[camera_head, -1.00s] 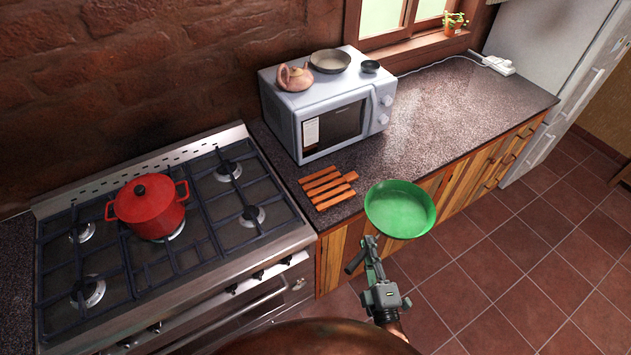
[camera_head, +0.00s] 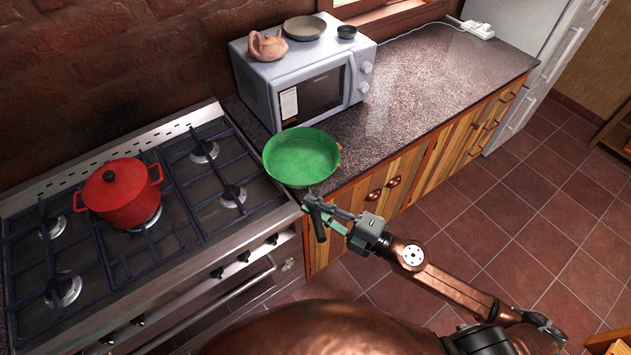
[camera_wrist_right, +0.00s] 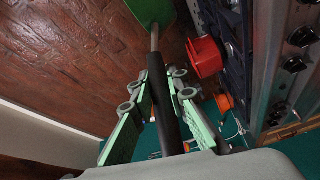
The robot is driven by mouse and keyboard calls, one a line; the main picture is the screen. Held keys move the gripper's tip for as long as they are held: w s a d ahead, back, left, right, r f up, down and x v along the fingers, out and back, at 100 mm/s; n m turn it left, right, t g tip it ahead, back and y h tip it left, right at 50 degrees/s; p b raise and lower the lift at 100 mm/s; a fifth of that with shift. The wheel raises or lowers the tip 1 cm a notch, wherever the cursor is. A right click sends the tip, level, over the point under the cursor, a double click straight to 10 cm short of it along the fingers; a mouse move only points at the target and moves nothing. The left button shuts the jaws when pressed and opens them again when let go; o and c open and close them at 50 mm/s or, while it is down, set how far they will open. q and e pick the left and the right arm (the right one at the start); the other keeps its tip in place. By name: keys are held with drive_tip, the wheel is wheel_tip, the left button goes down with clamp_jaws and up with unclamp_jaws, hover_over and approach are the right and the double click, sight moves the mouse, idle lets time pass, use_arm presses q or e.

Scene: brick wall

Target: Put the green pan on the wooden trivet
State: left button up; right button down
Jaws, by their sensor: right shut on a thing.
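The green pan (camera_head: 301,157) is over the counter's left end, in front of the microwave, with its open side up. My right gripper (camera_head: 318,211) is shut on the pan's dark handle (camera_head: 319,228), at the counter's front edge. In the right wrist view the handle (camera_wrist_right: 163,105) runs between the fingers, and part of the green pan (camera_wrist_right: 150,10) shows at the top. My left gripper is not in view.
The microwave (camera_head: 310,92) stands close behind the pan, with a teapot (camera_head: 268,45) and bowls on top. A stove (camera_head: 200,235) with a red pot (camera_head: 120,194) is to the left. The counter (camera_head: 440,85) to the right is mostly clear.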

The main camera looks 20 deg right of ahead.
sight(306, 187)
drive_tip(key=w+f, duration=0.1)
drive_tip(key=w, duration=0.1)
drive_tip(key=w+d+f+b, duration=0.1)
drive_tip(key=w+d+b, duration=0.1)
drive_tip(key=w, duration=0.1)
drive_tip(key=shift+w+d+f, duration=0.25)
drive_tip(key=shift+w+f, duration=0.05)
drive_tip(key=shift+f, duration=0.1)
use_arm(q)
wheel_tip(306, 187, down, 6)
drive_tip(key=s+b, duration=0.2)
drive_tip(key=b, duration=0.2)
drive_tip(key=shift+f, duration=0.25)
use_arm(e)
drive_tip(key=w+d+f, duration=0.2)
drive_tip(key=w+f, duration=0.3)
drive_tip(key=f, duration=0.4)
drive_tip(key=shift+w+d, duration=0.2)
drive_tip(key=shift+f, duration=0.1)
drive_tip(key=c, duration=2.3)
unclamp_jaws()
drive_tip(key=shift+f, duration=0.25)
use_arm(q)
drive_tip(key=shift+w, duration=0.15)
use_arm(e)
drive_tip(key=o, duration=0.4)
drive_tip(key=shift+r, duration=0.1)
